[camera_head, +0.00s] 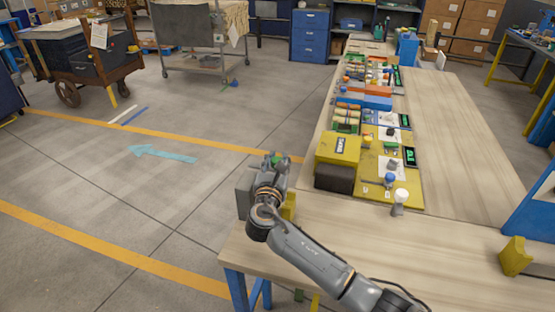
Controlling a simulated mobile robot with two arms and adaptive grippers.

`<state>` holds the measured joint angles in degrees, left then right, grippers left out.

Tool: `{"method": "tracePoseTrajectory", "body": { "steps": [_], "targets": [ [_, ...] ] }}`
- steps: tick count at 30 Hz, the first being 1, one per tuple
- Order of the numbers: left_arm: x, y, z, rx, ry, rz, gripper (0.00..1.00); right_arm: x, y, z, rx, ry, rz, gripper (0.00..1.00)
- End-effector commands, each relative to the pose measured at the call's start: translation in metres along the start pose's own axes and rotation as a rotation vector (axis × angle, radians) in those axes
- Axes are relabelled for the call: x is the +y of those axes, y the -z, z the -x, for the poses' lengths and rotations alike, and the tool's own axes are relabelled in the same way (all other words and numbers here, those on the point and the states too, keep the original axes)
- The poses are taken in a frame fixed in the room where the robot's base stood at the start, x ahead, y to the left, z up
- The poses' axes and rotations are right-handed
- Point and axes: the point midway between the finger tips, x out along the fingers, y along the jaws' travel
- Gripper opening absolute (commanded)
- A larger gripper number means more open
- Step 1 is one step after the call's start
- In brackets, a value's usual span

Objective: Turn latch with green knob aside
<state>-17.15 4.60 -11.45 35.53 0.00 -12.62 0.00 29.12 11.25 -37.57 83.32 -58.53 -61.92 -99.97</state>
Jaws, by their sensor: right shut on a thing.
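My right arm reaches in from the bottom right to the near left corner of the wooden table. My right gripper (273,165) is shut at a small green knob (279,160), which shows only partly between and beside the fingers. The latch under the knob is hidden behind the gripper and wrist, so I cannot tell its angle. A grey block (244,194) and a yellow piece (290,206) show on either side of my wrist. My left gripper is out of view.
Beyond the gripper, a yellow box (338,150) and a dark block (334,179) stand beside a yellow board (376,191) with small parts. A white-topped knob (400,196) stands near it. The table's right side (455,140) is bare. A yellow block (515,256) is at the right.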

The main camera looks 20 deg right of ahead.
Motion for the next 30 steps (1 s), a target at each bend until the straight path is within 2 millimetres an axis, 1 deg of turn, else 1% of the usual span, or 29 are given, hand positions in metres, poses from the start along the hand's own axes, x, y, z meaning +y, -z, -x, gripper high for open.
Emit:
{"method": "tracePoseTrajectory", "body": {
  "steps": [1,9,10,13,23,26,29,30],
  "targets": [
    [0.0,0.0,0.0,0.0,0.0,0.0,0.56,0.001,0.004,0.002,0.007,0.0,0.0,0.0],
    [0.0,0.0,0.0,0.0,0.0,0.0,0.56,0.001,0.005,0.002,0.009,-0.001,0.001,0.0],
    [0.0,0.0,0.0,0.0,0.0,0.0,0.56,0.001,0.005,0.002,0.009,-0.001,0.001,0.35],
    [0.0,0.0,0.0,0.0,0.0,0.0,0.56,0.001,0.004,0.002,0.008,-0.001,0.001,0.56],
    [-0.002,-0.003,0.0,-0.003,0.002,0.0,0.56,0.0,0.002,0.002,0.004,-0.001,0.001,0.56],
    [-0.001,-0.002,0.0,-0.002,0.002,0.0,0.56,0.001,0.003,0.01,0.005,-0.002,0.0,0.56],
    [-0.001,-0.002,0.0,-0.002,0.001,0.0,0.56,0.001,0.003,0.026,0.005,-0.003,0.0,0.56],
    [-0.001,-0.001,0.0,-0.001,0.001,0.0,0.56,0.001,0.003,0.035,0.006,-0.003,0.0,0.56]
  ]
}}
